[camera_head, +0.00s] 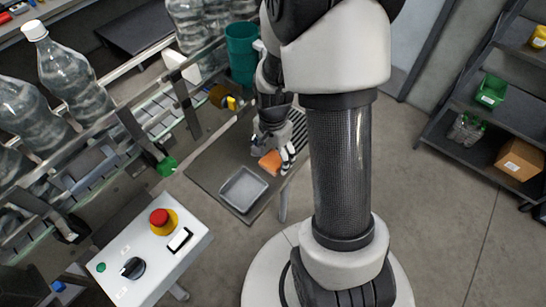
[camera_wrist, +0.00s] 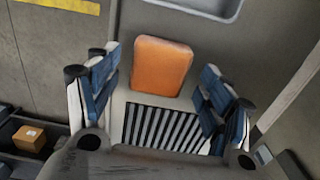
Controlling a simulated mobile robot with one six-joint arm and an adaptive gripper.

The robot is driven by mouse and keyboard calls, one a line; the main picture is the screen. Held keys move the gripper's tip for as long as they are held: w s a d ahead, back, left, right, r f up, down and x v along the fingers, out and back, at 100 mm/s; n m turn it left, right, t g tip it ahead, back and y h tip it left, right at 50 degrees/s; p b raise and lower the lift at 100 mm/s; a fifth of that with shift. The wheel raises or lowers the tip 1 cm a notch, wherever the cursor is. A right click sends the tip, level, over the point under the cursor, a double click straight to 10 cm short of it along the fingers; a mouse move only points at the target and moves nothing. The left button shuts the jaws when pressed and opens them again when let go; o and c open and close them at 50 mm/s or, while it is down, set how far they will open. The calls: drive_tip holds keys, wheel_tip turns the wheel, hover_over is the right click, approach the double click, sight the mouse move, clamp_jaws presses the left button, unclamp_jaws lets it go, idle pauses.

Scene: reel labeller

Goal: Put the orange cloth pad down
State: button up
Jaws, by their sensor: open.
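The orange cloth pad (camera_head: 270,161) lies on the dark side table (camera_head: 218,157), right of the grey tray (camera_head: 243,189). In the wrist view the pad (camera_wrist: 161,66) lies flat, just beyond the fingertips of my gripper (camera_wrist: 159,85). The fingers are spread wide on either side, with gaps between them and the pad. My gripper (camera_head: 274,148) also shows in the head view, low over the table at the pad. My arm hides part of the table there.
A ribbed dark grate (camera_wrist: 160,127) lies on the table by the pad. A conveyor with large clear bottles (camera_head: 75,75) runs along the left. A control box (camera_head: 148,250) with a red button stands in front. A green bin (camera_head: 241,52) stands behind; shelves (camera_head: 490,110) are at right.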

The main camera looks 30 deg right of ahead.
wheel_tip(320, 180, up, 9)
drive_tip(key=p, duration=0.2)
wheel_tip(320, 180, up, 12)
drive_tip(key=f+n+t, duration=0.1)
drive_tip(key=n+t, duration=0.1)
drive_tip(key=n, duration=0.4)
hover_over(273, 160)
drive_tip(key=s+a, duration=0.4)
drive_tip(key=a, duration=0.1)
drive_tip(key=s+a+r+n+t, duration=0.2)
drive_tip(key=s+a+r+n, duration=0.3)
drive_tip(key=s+r+n, duration=0.2)
drive_tip(key=shift+s+a+n+t, duration=0.3)
drive_tip(key=shift+s+n, duration=0.2)
drive_tip(key=shift+s, duration=0.75)
